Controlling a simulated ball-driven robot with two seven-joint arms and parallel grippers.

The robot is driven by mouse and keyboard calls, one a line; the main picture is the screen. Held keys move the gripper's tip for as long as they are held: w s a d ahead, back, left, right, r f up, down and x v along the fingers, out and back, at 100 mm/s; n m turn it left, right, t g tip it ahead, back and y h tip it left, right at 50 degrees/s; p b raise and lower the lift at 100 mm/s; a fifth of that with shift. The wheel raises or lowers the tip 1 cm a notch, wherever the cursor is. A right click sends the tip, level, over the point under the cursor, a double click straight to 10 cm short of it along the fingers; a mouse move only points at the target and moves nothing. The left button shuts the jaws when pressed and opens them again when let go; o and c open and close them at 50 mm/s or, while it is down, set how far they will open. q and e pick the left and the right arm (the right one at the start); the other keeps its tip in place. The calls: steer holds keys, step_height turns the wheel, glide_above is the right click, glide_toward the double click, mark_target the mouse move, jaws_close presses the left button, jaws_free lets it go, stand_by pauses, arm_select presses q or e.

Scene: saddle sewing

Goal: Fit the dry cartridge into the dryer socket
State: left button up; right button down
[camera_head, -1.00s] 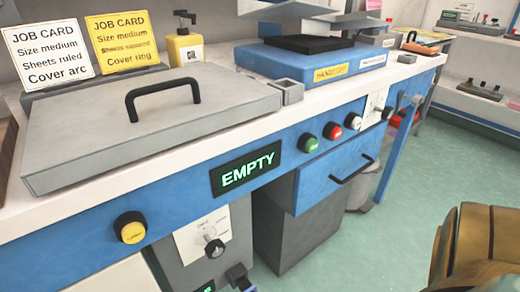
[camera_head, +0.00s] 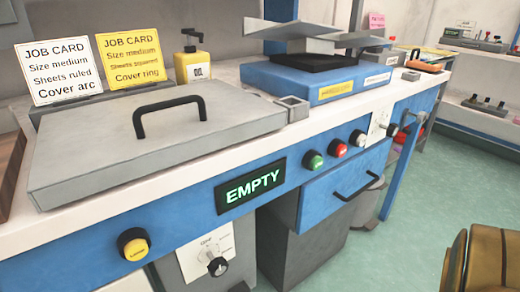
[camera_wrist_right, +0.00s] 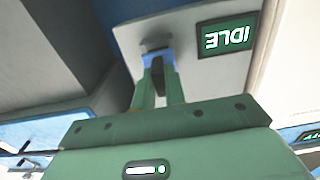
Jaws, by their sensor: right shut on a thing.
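My right gripper (camera_wrist_right: 160,92) shows only in the wrist view, with its green fingers pointing up in the picture. It is shut on a small grey and blue piece (camera_wrist_right: 169,72), mostly hidden between the fingers. This piece is right against a pale grey panel (camera_wrist_right: 200,75). I cannot tell whether it is the dry cartridge, or whether it is seated in a socket. The panel carries a display reading IDLE (camera_wrist_right: 228,36), seen upside down. My left gripper is not in view. No dry cartridge can be made out in the head view.
In the head view, a grey lidded box (camera_head: 150,150) sits on the white-topped bench beside a small square grey holder (camera_head: 293,108). The bench front has an EMPTY display (camera_head: 250,186). Below it is a grey unit with a dial (camera_head: 217,266).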

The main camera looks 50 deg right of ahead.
steer(key=shift+x, duration=1.2)
steer(key=c, duration=1.4)
jaws_free()
steer(key=shift+o, duration=0.2)
arm_select(q)
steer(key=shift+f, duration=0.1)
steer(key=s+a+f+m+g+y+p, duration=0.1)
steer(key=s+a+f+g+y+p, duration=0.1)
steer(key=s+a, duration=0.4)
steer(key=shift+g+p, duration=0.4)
steer(key=shift+p, duration=0.5)
arm_select(e)
steer(key=v, duration=1.6)
steer(key=shift+s+a+f, duration=0.1)
steer(key=shift+a, duration=0.1)
